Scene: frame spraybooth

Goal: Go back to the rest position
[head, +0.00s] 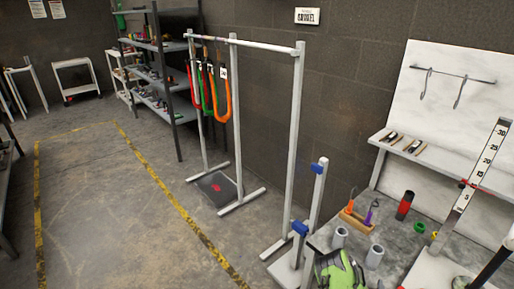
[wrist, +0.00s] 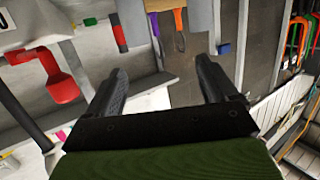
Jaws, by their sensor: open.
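My gripper (wrist: 160,66) shows in the wrist view with its two dark fingers spread wide apart. Nothing is between the fingers that I can see as held. Beyond the fingertips, an orange-handled tool (wrist: 154,24) and a purple-handled tool (wrist: 179,30) show at the top of the picture. I cannot make out my gripper clearly in the head view.
In the head view, a grey workbench (head: 395,222) at the right bears a red-and-black cylinder (head: 405,206) and a wooden tool holder (head: 355,219). A pale rack (head: 296,130) with coloured hanging frames (head: 209,90) stands mid-picture. The floor (head: 100,200) left is clear.

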